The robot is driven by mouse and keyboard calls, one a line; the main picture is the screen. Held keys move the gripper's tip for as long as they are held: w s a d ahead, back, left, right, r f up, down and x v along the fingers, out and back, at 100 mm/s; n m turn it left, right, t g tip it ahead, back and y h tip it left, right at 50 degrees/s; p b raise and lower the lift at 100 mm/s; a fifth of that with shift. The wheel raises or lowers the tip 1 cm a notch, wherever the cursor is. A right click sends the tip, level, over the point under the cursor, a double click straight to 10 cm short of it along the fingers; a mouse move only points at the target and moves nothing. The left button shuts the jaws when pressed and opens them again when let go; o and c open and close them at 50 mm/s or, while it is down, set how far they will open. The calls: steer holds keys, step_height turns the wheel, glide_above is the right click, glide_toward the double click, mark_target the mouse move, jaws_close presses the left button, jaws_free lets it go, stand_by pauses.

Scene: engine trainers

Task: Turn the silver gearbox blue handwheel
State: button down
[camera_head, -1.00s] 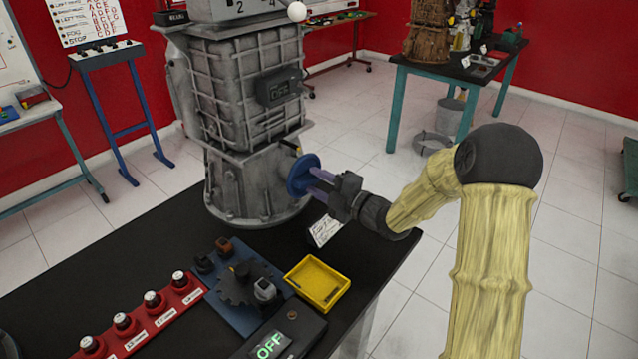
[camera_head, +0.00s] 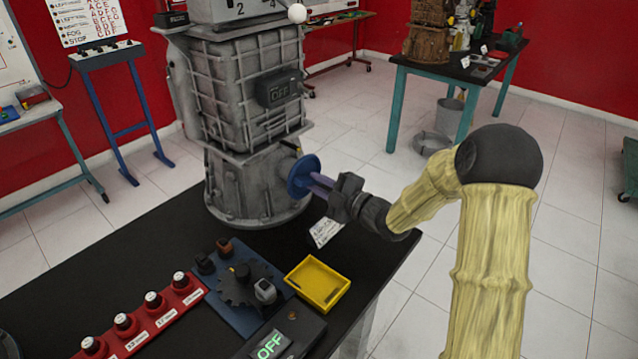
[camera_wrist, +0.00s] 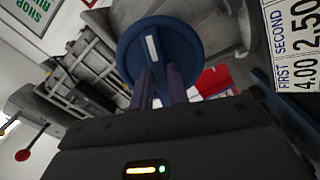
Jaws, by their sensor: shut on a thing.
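The silver gearbox (camera_head: 240,110) stands upright at the far end of the black bench. Its blue handwheel (camera_head: 303,176) sits on its lower right side. My gripper (camera_head: 318,183) reaches in from the right, with its fingers at the wheel's front. In the wrist view the handwheel (camera_wrist: 160,52) is a blue disc with a white mark near its middle.
A card with writing (camera_head: 325,231) stands on the bench below my gripper. A yellow tray (camera_head: 318,285), a blue plate with a dark gear (camera_head: 243,287) and a red strip of buttons (camera_head: 150,318) lie nearer. The bench's right edge runs below my arm.

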steer(key=m+p, duration=0.1)
steer(key=m, duration=0.3)
steer(key=m+p, duration=0.2)
steer(key=m, duration=0.2)
steer(key=shift+m+p, duration=0.4)
steer(key=m+p, duration=0.2)
steer(key=m, duration=0.2)
steer(key=shift+m+p, duration=0.3)
steer(key=shift+p, duration=0.1)
steer(key=m+p, duration=0.2)
steer(key=m, duration=0.3)
steer(key=shift+p, duration=0.4)
steer(key=shift+f, duration=0.1)
steer(key=c, duration=1.4)
jaws_free()
steer(key=shift+o, duration=0.2)
